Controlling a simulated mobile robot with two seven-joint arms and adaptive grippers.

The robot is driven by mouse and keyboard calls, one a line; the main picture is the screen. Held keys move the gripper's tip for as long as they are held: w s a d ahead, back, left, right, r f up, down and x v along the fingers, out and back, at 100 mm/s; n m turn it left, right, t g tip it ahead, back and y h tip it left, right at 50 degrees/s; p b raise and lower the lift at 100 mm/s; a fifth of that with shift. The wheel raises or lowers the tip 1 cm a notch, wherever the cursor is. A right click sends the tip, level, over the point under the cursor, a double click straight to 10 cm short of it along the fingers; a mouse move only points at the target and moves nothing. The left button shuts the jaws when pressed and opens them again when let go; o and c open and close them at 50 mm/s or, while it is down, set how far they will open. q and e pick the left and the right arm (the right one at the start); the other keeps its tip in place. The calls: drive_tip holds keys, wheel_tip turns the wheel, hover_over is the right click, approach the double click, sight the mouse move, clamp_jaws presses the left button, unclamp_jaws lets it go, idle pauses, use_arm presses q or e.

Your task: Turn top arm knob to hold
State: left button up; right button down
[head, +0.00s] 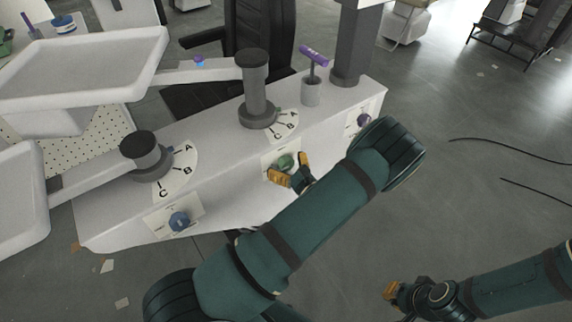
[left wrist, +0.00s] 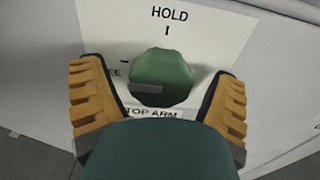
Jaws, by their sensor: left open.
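The green top arm knob (left wrist: 165,72) sits on a white label plate marked HOLD above, TOP ARM below and, partly hidden, a word ending in EE at left. A grey pointer bar on the knob lies roughly level and points left, away from the HOLD tick. In the head view the knob (head: 285,161) is on the front of the white column base. My left gripper (head: 290,172) is open, with its yellow fingers on either side of the knob; contact cannot be told. My right gripper (head: 393,292) hangs over the floor at lower right, apart from the base.
The white base (head: 225,185) also carries a blue knob (head: 179,221) at left and another (head: 363,121) at right. Trays (head: 85,65) fill the left.

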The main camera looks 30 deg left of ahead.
use_arm(q)
drive_tip(key=c, duration=1.2)
drive_tip(key=shift+m, duration=0.3)
drive_tip(key=m+p, duration=0.2)
drive_tip(key=m, duration=0.1)
drive_tip(key=shift+s+r+p, duration=0.1)
drive_tip(key=shift+p, duration=0.25)
drive_tip(key=m+p, duration=0.2)
drive_tip(key=m, duration=0.2)
drive_tip(key=shift+m, duration=0.4)
drive_tip(key=m+p, duration=0.1)
drive_tip(key=m, duration=0.4)
drive_tip(key=shift+p, duration=0.4)
drive_tip(key=shift+s+m+p, duration=0.1)
drive_tip(key=shift+m+p, duration=0.3)
drive_tip(key=shift+m, duration=1.9)
drive_tip(key=shift+c, duration=0.2)
